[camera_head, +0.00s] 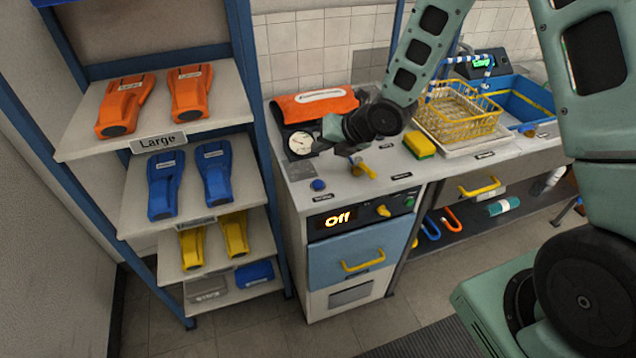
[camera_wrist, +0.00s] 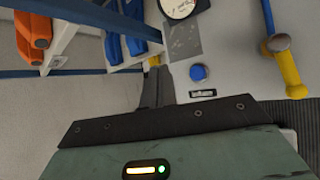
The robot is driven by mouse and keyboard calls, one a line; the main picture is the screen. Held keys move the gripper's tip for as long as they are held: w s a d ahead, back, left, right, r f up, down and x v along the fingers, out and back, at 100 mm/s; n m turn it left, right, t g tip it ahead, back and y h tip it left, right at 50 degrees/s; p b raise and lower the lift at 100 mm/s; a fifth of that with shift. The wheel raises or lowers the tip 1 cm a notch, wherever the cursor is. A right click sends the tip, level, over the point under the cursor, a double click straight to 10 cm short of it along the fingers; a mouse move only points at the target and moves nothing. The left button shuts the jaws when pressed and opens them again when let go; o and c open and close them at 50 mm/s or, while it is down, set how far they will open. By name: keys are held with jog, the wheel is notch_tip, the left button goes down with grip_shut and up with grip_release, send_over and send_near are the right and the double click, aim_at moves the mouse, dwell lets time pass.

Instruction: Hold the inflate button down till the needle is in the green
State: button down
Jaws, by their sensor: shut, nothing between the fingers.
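The round blue button (camera_head: 318,185) sits on the bench top near its front left edge. It also shows in the wrist view (camera_wrist: 199,72), with a small label in front of it. The round white gauge (camera_head: 300,143) lies behind the button; the wrist view cuts off part of its face (camera_wrist: 177,7). The needle's place against any green band is too small to read. My gripper (camera_wrist: 155,75) is shut and empty. In the wrist view its fingertips are left of the button and appear apart from it. In the head view my wrist hangs over the bench near the gauge.
A yellow lever (camera_head: 362,170) stands right of the button. A sponge (camera_head: 419,145) and a yellow basket (camera_head: 460,110) are farther right. An orange cuff (camera_head: 318,106) lies behind the gauge. A shelf rack (camera_head: 262,130) stands close on the left. The panel below reads "Off" (camera_head: 338,219).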

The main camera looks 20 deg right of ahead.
jog(key=b, duration=0.6)
send_over(321, 185)
notch_tip(321, 185, down, 8)
jog(key=shift+r, duration=0.1)
jog(key=shift+f, duration=0.5)
jog(key=shift+b, duration=0.3)
dwell(1.0)
jog(key=shift+f+b, duration=0.35)
jog(key=shift+b, duration=0.2)
jog(key=shift+f+b, duration=0.55)
jog(key=shift+b, duration=0.15)
dwell(0.7)
jog(key=shift+r, duration=0.1)
dwell(2.0)
jog(key=shift+r+p, duration=0.5)
jog(key=shift+r, duration=0.4)
